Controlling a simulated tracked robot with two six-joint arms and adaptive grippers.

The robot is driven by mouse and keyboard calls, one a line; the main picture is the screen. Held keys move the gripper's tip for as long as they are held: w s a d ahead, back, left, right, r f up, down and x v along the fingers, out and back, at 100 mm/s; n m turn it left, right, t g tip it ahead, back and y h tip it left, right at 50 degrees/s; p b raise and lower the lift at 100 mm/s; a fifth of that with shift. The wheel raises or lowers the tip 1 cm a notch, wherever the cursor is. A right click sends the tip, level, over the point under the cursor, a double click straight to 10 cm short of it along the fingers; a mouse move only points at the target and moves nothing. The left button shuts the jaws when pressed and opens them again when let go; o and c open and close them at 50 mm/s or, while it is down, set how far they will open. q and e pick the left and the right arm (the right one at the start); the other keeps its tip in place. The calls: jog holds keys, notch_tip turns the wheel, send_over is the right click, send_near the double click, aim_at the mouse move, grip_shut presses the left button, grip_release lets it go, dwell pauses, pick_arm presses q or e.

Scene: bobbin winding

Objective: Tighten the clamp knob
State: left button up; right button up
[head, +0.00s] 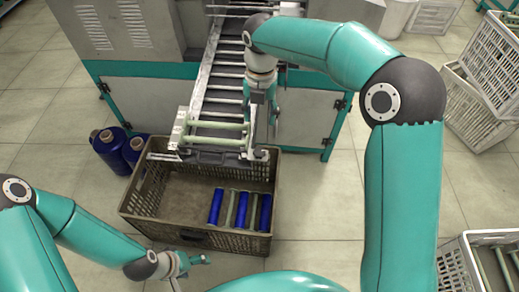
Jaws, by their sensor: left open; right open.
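I cannot pick out the clamp knob for certain. A small dark fitting (261,154) sits at the near right corner of the conveyor (217,92), and I cannot tell whether it is the knob. My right gripper (261,108) points down at the right edge of the conveyor, a little behind that fitting. It is open, with no object seen in it, and my arm hides part of what lies behind. My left gripper (192,270) is open and empty, low in front of the crate's near side.
A brown crate (150,187) under the conveyor's near end holds several blue and pale green bobbins (240,210). Blue thread spools (111,150) stand on the floor to its left. White crates (478,105) stand at right. The tiled floor right of the brown crate is clear.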

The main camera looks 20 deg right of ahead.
aim_at(260, 151)
notch_tip(260, 151, down, 16)
jog(key=shift+r, duration=0.2)
jog(key=c, duration=0.9)
